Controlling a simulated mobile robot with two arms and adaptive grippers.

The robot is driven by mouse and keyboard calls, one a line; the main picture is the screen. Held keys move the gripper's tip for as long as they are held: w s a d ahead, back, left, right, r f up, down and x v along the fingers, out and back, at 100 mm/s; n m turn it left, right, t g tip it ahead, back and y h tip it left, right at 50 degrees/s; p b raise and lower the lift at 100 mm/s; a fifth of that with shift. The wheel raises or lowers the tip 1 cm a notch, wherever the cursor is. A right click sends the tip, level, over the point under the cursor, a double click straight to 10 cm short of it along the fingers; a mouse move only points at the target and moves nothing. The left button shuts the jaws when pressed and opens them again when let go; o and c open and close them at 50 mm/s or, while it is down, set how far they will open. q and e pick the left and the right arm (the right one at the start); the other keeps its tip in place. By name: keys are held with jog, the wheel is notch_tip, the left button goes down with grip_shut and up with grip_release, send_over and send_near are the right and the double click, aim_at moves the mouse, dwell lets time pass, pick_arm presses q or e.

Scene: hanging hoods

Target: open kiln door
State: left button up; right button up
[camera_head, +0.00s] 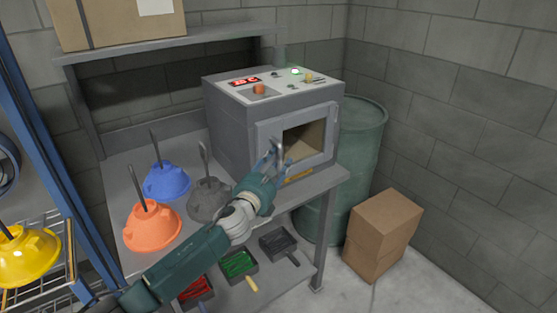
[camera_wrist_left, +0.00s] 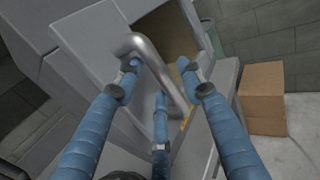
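The kiln (camera_head: 228,118) is a grey box with a sloped control top, on a grey bench. Its door (camera_head: 325,150) is on the front, a light grey frame around a tan-looking window, and looks shut. My left gripper (camera_head: 275,150) is at the left side of the door, by the metal handle. In the left wrist view, the bent silver handle (camera_wrist_left: 162,72) passes between the spread blue fingers of my left gripper (camera_wrist_left: 162,78). The fingers are apart, and I cannot tell whether any touches the handle. My right gripper is not in view.
Blue (camera_head: 167,182), orange (camera_head: 152,226) and dark grey (camera_head: 208,201) domes with upright rods stand on the bench (camera_head: 118,180), left of my arm. A green barrel (camera_head: 358,150) and a cardboard box (camera_head: 384,232) stand to the right. Open floor lies in front of the box.

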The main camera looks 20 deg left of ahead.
pick_arm(q)
jog(key=shift+w+d, duration=0.1)
jog(key=shift+w, duration=0.45)
grip_shut()
